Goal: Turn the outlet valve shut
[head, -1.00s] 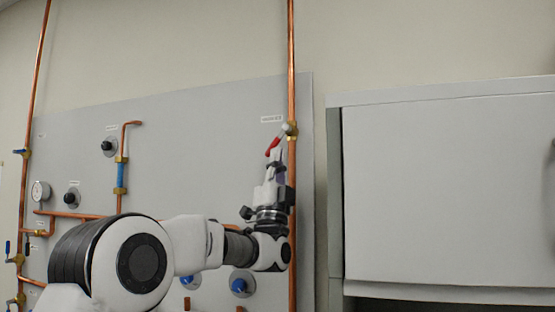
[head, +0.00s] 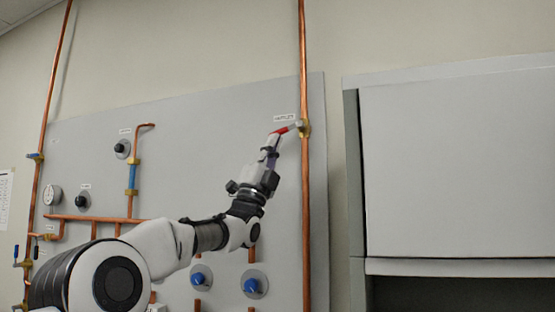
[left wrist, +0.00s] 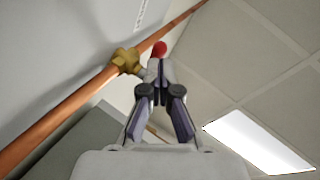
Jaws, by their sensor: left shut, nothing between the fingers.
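The valve with a red lever handle (head: 284,130) sits on a brass body (head: 305,128) on the tall copper pipe at the right of the panel. The lever lies nearly level, pointing left from the pipe. My left gripper (head: 272,143) is shut with nothing between its fingers, and its tip is just below the lever, seemingly touching it. In the left wrist view, the gripper (left wrist: 160,70) is shut, with the red lever end (left wrist: 159,48) just beyond its tips and the brass body (left wrist: 126,61) to the left. My right gripper is not in view.
A grey panel (head: 200,130) carries copper pipes, a gauge (head: 53,195), black knobs and blue knobs (head: 255,286). Another vertical pipe (head: 50,120) stands at the left. A light grey cabinet (head: 460,165) stands close on the right.

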